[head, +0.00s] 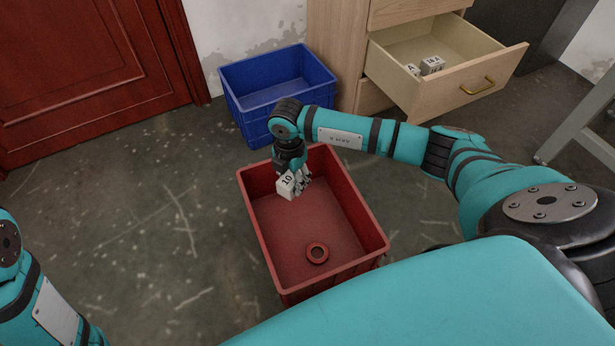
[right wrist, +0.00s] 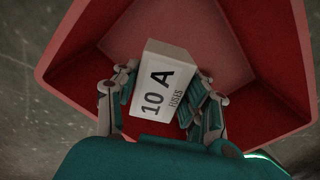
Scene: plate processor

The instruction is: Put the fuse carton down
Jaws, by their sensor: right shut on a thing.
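The fuse carton (head: 285,187) is a small white box marked "10" in the head view. In the right wrist view the carton (right wrist: 158,92) reads "10 A FUSES". My right gripper (head: 296,184) is shut on it, with fingers on both sides, and it also shows in the right wrist view (right wrist: 162,100). The carton is over the far part of the red crate (head: 376,232), within its rim as seen from above. I cannot tell whether it touches the crate floor. My left gripper is out of view; only part of my left arm shows at the left edge.
A dark red ring (head: 317,253) lies in the near part of the red crate. An empty blue crate (head: 235,106) stands behind it. An open drawer (head: 462,97) holds small white cartons (head: 431,65). A red door (head: 80,75) is at the left. Floor left of the red crate is clear.

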